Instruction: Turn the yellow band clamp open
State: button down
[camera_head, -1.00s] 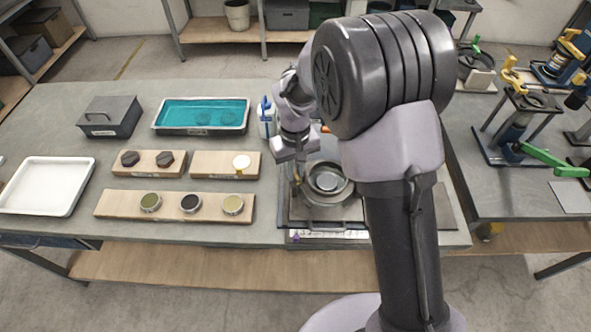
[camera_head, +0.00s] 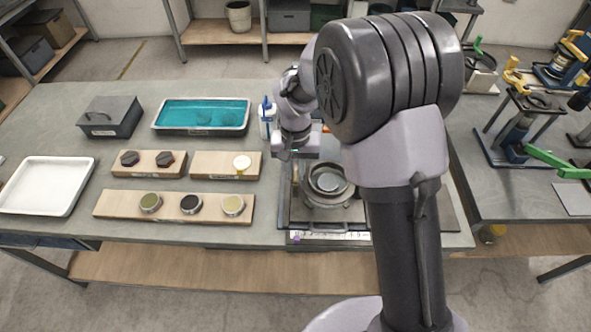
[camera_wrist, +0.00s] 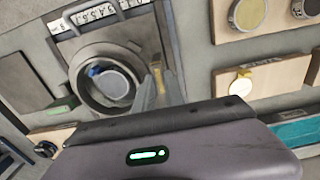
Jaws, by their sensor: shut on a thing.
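My gripper (camera_wrist: 160,92) shows in the wrist view with its fingers at the rim of a round metal vessel (camera_wrist: 77,86). The fingers are shut on a narrow yellow piece of the band clamp (camera_wrist: 158,74), which is mostly hidden between them. In the head view, my gripper (camera_head: 296,158) is at the back left of the same vessel (camera_head: 326,198), pointing down. The clamp cannot be made out clearly there. A pale disc (camera_wrist: 114,84) sits inside the vessel, with a small blue patch beside it in the wrist view.
The vessel stands on a dark base plate with a handle (camera_head: 327,227) in front. Wooden boards with round pieces (camera_head: 174,206) lie to the left, with a teal tray (camera_head: 201,115) behind. A white bottle (camera_head: 267,120) stands close behind my gripper. Another bench (camera_head: 480,195) is at right.

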jog(key=c, duration=1.4)
grip_release()
